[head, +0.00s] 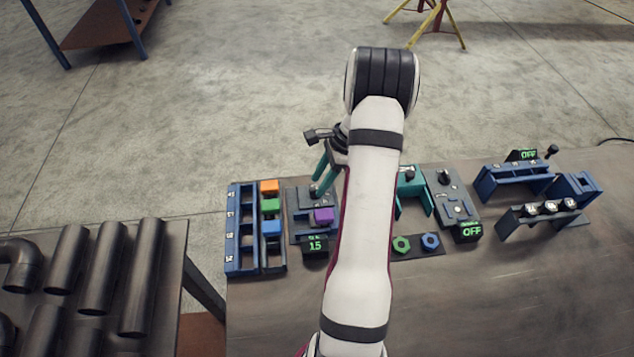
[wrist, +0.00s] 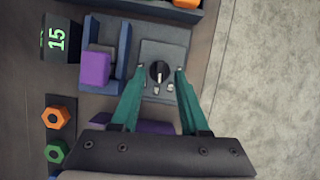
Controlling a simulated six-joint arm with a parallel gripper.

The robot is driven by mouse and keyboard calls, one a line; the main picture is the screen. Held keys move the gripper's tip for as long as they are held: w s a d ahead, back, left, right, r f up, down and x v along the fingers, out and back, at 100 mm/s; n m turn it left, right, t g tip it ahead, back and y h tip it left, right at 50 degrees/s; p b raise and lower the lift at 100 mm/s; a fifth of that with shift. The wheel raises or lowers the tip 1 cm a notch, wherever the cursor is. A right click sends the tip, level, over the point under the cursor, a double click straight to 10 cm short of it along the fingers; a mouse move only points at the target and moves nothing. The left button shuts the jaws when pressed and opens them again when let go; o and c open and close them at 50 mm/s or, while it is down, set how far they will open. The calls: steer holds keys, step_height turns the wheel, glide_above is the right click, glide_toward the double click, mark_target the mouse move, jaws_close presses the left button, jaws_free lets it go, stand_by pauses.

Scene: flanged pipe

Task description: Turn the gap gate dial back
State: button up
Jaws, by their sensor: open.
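The gap gate dial (wrist: 158,71) is a round black knob with a white pointer, on a grey plate with small marks beside it. My gripper (wrist: 160,69) has teal fingers and is open, with one fingertip on each side of the dial. A gap shows on both sides; I cannot tell how high the tips are. In the head view my gripper (head: 318,188) reaches down over the far end of the gate unit, and the dial is hard to make out there. The gate's blue channel holds a purple block (head: 323,215). Its display (head: 315,246) shows green digits, 15 or 1.5.
A blue rack (head: 233,240) with orange, green and blue blocks stands to the left. Green and blue nuts (head: 415,243) lie to the right. A grey panel (head: 453,205) with an OFF display is farther right. My arm covers the middle of the bench.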

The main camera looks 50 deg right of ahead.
steer(key=shift+x, duration=0.95)
jaws_close()
